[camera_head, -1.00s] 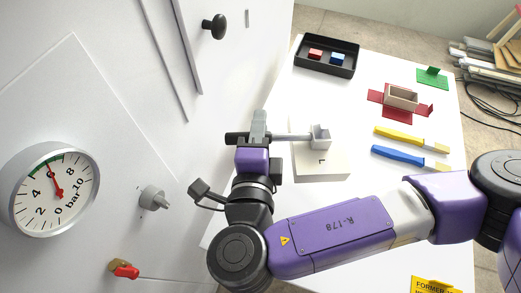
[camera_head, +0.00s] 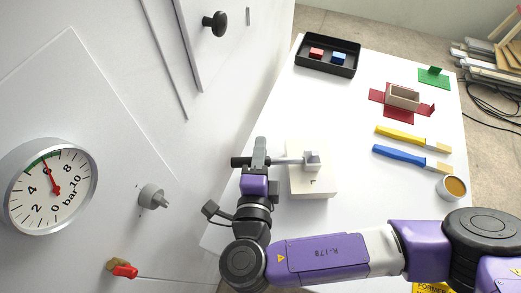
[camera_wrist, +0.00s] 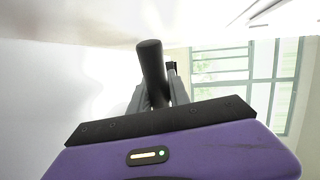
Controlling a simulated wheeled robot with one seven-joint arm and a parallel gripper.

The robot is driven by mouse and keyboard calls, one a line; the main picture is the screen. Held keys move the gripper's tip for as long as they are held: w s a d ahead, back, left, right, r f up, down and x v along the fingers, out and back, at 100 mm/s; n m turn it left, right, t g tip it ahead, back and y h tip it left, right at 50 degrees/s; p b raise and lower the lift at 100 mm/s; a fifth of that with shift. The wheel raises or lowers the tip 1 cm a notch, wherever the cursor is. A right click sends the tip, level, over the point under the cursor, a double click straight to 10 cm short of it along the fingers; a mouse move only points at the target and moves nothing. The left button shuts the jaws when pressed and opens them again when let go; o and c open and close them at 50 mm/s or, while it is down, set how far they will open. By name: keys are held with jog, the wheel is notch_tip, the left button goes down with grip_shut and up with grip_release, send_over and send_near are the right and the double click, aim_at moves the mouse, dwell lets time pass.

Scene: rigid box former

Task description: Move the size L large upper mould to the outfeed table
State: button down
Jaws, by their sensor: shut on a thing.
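The size L large upper mould (camera_head: 318,186) is a pale block marked "L", with a grey stem and a rod ending in a black handle (camera_head: 239,162). It is over the near left part of the white table (camera_head: 370,190); I cannot tell whether it touches the top. My gripper (camera_head: 259,153) is shut on the rod near the black handle, left of the block. In the wrist view the black handle (camera_wrist: 152,62) stands between the fingers, and the block is not clearly seen.
A black tray (camera_head: 327,69) holds a red and a blue piece. A box on a red sheet (camera_head: 403,97), a green piece (camera_head: 434,77), yellow (camera_head: 412,138) and blue (camera_head: 410,158) brushes and a cup (camera_head: 453,187) stand on the right. A white machine wall with a gauge (camera_head: 50,187) is at left.

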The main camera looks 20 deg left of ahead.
jog(key=shift+r, duration=0.1)
jog(key=c, duration=1.2)
grip_release()
jog(key=shift+c, duration=0.2)
jog(key=shift+s, duration=0.1)
jog(key=v, duration=0.4)
jog(key=p+v, duration=0.1)
jog(key=v, duration=0.4)
jog(key=shift+s+d+r, duration=0.1)
jog(key=shift+s+r, duration=0.15)
jog(key=shift+r, duration=0.05)
jog(key=shift+p+v, duration=1)
jog(key=shift+p, duration=0.1)
jog(key=shift+s+f, duration=0.15)
jog(key=shift+f, duration=0.1)
